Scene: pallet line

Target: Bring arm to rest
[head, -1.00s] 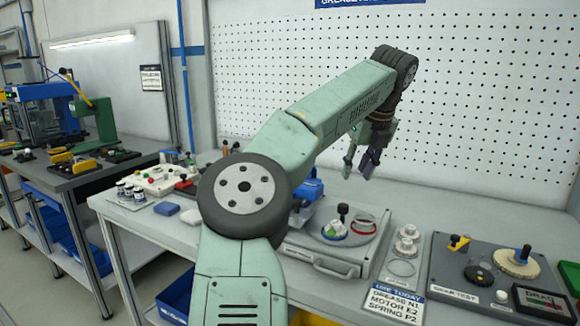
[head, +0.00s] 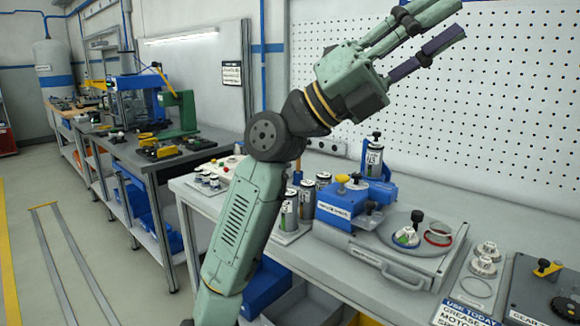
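My arm rises from the lower left of the head view, with its forearm upright and the wrist turned up to the right. My gripper (head: 459,22) is raised in front of the white pegboard at the top, well above the bench. Its pale green and dark purple fingers are spread apart with nothing between them, so it is open and empty. The fingers point up and to the right.
Below stands the workbench (head: 490,222) with a grey fixture (head: 380,262), a blue unit (head: 340,212) and several canisters (head: 289,210). The pegboard (head: 510,110) is behind. A second bench (head: 125,150) stands left. The floor (head: 120,265) at left is clear.

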